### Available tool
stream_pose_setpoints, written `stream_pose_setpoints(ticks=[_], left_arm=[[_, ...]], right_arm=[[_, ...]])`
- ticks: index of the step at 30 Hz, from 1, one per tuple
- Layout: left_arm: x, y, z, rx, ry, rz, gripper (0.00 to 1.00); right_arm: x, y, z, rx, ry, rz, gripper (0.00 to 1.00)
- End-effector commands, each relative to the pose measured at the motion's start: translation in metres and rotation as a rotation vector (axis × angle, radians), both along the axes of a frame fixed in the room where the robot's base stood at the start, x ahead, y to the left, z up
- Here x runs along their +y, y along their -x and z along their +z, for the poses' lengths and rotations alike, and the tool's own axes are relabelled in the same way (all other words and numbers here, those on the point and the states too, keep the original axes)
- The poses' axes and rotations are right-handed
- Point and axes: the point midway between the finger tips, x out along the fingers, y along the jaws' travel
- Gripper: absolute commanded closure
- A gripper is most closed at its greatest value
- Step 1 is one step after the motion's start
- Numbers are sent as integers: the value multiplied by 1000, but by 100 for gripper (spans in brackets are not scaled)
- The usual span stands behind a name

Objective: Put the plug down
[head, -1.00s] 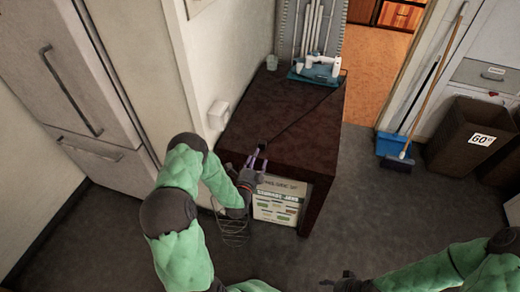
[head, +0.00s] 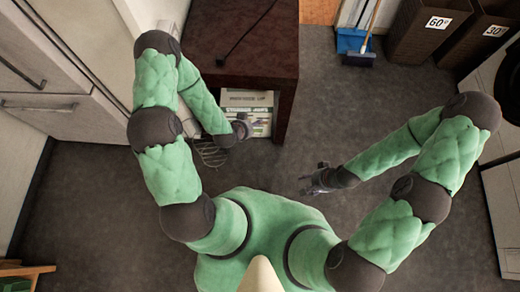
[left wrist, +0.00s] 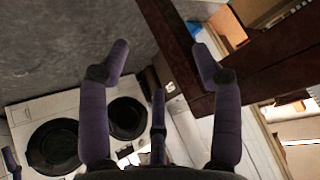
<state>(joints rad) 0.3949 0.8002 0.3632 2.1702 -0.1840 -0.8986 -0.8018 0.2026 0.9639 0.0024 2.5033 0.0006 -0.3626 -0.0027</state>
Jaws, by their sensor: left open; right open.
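The black plug (head: 220,62) lies at the near end of a thin black cable on the dark red-brown table (head: 262,50), close to the left part of its front edge in the head view. My left gripper (head: 244,120) is open and empty, below and in front of the table edge, apart from the plug. In the left wrist view its purple fingers (left wrist: 160,62) are spread wide with nothing between them. My right gripper (head: 308,182) is open, out over the floor to the right of the table. The plug does not show in the left wrist view.
A box with printed labels (head: 245,98) and a wire basket (head: 210,152) are by the table front, close to my left gripper. Brown bins (head: 425,30) and a blue dustpan (head: 352,42) stand at the upper right. The middle floor is clear.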

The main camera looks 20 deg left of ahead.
Motion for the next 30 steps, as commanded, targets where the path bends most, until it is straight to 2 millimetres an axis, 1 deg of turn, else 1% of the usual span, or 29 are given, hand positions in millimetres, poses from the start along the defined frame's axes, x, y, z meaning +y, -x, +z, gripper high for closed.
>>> stream_pose_setpoints(ticks=[1, 2, 3, 5, 6, 9, 12, 15, 17, 30], left_arm=[[-18, 18, -5, 101, 80, 39, 35], [-27, 30, -7, 166, 128, 71, 35], [-39, 46, -10, 254, 185, 118, 35], [-54, 71, -12, 381, 255, 193, 35], [-63, 87, -12, 461, 292, 242, 35], [-79, 122, -10, 625, 351, 353, 35], [-88, 146, -7, 733, 379, 436, 35], [-92, 158, -4, 787, 390, 481, 35], [-93, 161, -4, 801, 392, 491, 35], [-93, 161, -4, 800, 392, 493, 35]], right_arm=[[0, 0, 0, 0, 0, 0, 43], [0, 0, 0, 0, 0, 0, 43], [0, 0, 0, 0, 0, 0, 43], [0, 0, 0, 0, 0, 0, 43], [0, 0, 0, 0, 0, 0, 43], [0, 0, 0, 0, 0, 0, 43], [0, 0, 0, 0, 0, 0, 43], [0, 0, 0, 0, 0, 0, 43], [0, 0, 0, 0, 0, 0, 43], [0, 0, 0, 0, 0, 0, 43]])
